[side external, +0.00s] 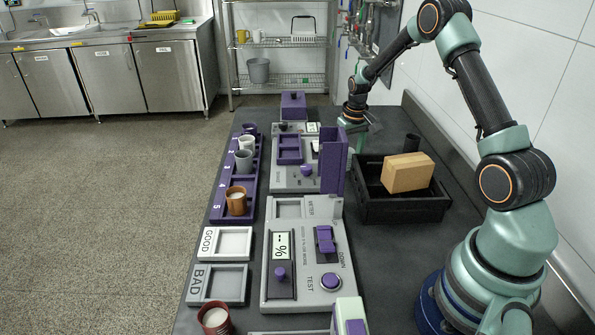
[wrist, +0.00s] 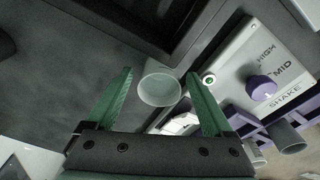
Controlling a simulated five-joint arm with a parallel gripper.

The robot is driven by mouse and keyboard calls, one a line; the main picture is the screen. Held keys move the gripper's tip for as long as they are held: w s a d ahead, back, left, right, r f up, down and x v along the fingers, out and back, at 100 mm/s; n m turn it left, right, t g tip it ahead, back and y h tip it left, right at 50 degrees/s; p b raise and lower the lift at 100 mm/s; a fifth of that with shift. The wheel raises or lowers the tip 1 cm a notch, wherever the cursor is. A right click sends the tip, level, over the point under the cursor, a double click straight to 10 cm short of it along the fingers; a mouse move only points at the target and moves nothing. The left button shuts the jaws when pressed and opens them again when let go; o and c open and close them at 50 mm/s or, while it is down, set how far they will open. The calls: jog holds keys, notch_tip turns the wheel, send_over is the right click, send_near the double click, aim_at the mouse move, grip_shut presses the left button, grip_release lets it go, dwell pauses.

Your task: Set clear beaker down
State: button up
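The clear beaker (wrist: 160,88) shows in the wrist view with its round mouth toward the camera, over the dark bench top. My gripper (wrist: 159,73) has its two green fingers spread, one on each side of the beaker. A narrow gap shows between each finger and the beaker, so the gripper looks open. In the side view my gripper (side external: 356,138) is low at the far end of the bench, behind a tall purple panel (side external: 333,160). I cannot make out the beaker there.
A black tray (side external: 400,208) with a tan block (side external: 407,172) stands right of the panel. A purple rack (side external: 220,207) holds several cups at left. GOOD (side external: 250,243) and BAD (side external: 243,284) trays lie nearer. A red-brown cup (side external: 215,319) stands at the front.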

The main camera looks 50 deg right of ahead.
aim_at(349, 161)
jog(key=shift+r, duration=0.15)
notch_tip(349, 161, up, 12)
jog(key=s, duration=0.1)
jog(key=s+a+r+n+t, duration=0.2)
jog(key=s+a+r, duration=0.2)
jog(key=a+r, duration=0.7)
jog(key=s+a+n+t, duration=0.2)
jog(key=s+a, duration=0.8)
jog(key=a, duration=0.3)
jog(key=shift+f+t+y, duration=0.3)
jog(key=shift+o, duration=0.5)
jog(key=shift+s+a+f, duration=0.1)
jog(key=shift+s+a, duration=0.1)
jog(key=shift+a, duration=0.05)
